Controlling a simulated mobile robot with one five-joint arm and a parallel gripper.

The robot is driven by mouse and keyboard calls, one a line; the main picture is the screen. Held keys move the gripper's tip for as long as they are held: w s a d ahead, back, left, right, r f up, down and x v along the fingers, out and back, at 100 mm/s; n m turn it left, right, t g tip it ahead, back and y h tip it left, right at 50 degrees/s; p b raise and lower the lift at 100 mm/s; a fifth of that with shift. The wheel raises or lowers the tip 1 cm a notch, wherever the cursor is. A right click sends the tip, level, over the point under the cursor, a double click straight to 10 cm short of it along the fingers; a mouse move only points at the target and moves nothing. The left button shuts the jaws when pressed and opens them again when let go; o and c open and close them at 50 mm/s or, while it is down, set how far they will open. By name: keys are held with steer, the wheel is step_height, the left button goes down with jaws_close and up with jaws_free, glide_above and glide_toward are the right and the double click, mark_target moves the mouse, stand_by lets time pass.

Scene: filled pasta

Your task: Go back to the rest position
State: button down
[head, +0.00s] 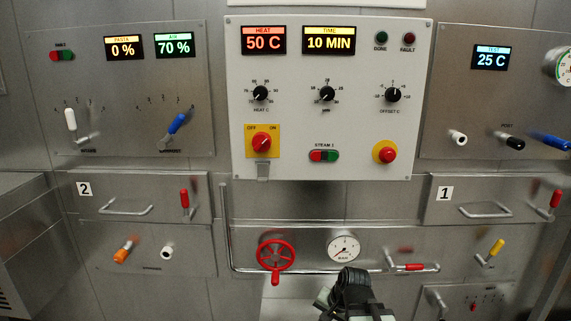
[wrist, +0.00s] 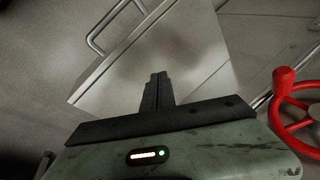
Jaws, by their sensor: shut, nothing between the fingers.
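My gripper (wrist: 158,76) is in the wrist view with its two dark fingers together and nothing between them. Beyond the fingertips is a blurred light metal panel or box (wrist: 190,40), apart from them as far as I can tell. In the head view, dark parts of my arm (head: 355,292) show at the bottom, in front of the lower panel and right of the red handwheel (head: 275,255). The fingertips cannot be made out there. The red handwheel also shows at the right edge of the wrist view (wrist: 298,110).
A white control panel (head: 230,120) with knobs and displays stands at the centre. A pressure gauge (head: 343,248) and a pipe with a red lever (head: 410,267) are close to my arm. Drawer handles (head: 125,208) (head: 485,211) stick out at both sides.

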steer(key=s+d+n+g+h+p, duration=0.2)
steer(key=s+d+n+g+h, duration=0.1)
steer(key=s+d+n, duration=0.3)
step_height(320, 180, up, 33)
steer(key=p, duration=3.2)
steer(key=shift+s+a+m+p, duration=0.3)
steer(key=shift+s+a+p, duration=0.1)
steer(key=shift+s, duration=0.05)
steer(key=shift+r, duration=0.1)
